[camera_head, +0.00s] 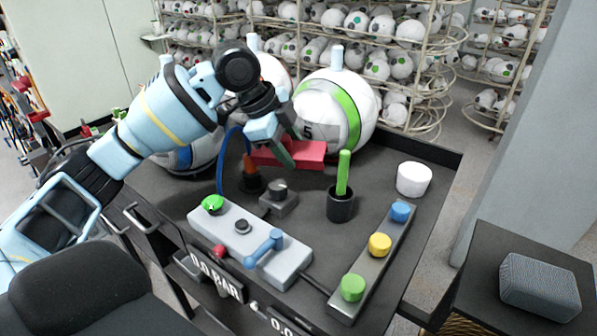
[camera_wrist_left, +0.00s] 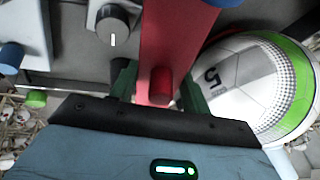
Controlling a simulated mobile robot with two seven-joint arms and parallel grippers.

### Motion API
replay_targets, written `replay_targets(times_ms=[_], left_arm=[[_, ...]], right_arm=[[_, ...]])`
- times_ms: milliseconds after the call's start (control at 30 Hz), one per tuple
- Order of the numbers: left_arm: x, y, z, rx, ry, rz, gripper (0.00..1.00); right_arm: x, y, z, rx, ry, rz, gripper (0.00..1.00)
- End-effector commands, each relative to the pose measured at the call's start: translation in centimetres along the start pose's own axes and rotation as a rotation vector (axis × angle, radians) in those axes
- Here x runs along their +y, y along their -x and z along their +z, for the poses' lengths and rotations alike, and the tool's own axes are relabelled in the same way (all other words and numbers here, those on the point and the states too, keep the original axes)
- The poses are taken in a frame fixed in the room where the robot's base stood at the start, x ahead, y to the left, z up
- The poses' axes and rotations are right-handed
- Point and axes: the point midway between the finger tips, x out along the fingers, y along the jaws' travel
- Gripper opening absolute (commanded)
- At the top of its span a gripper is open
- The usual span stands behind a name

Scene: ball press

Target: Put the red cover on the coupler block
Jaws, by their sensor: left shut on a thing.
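The red cover (camera_head: 312,153) is a long red piece in front of the balls at the back of the dark table. My left gripper (camera_head: 283,147) is shut on it with its green fingers. In the left wrist view the red cover (camera_wrist_left: 178,42) runs up from the fingers, with a short red knob between them. I cannot tell surely which part is the coupler block; a small grey block with a dark round knob (camera_head: 279,197) stands just in front of the cover. The cover appears raised, but its contact below is hidden. My right gripper is not in view.
A grey control box (camera_head: 250,243) with a blue lever is in front. A strip with blue, yellow and green buttons (camera_head: 380,245) lies at the right. A black holder (camera_head: 340,204) with a green stick and a white cylinder (camera_head: 414,179) stand nearby. A large ball (camera_head: 335,108) is close behind.

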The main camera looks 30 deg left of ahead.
Motion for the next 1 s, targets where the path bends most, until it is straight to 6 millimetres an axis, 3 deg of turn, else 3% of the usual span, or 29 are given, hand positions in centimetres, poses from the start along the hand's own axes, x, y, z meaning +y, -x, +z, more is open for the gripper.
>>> replay_targets(times_ms=[67, 200, 533, 700, 800, 1000], left_arm=[[-1.1, -0.7, -0.3, 0.0, 0.001, 0.002, 0.24], [-0.8, -2.8, 0.5, -0.002, 0.001, 0.004, 0.24], [-0.7, -3.8, 0.8, -0.001, 0.001, 0.002, 0.24], [-0.7, -6.6, 1.6, -0.004, 0.004, 0.01, 0.24], [-1.1, -5.8, 1.1, -0.032, 0.024, 0.082, 0.24], [-1.3, -5.9, 1.1, -0.085, 0.061, 0.222, 0.24]], right_arm=[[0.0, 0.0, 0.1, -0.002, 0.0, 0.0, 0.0], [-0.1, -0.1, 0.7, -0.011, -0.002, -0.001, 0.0], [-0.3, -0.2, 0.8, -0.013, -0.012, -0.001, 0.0], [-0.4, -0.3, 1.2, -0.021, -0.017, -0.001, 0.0], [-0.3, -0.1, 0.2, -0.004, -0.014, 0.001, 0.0], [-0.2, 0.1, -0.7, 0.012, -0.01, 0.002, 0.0]])
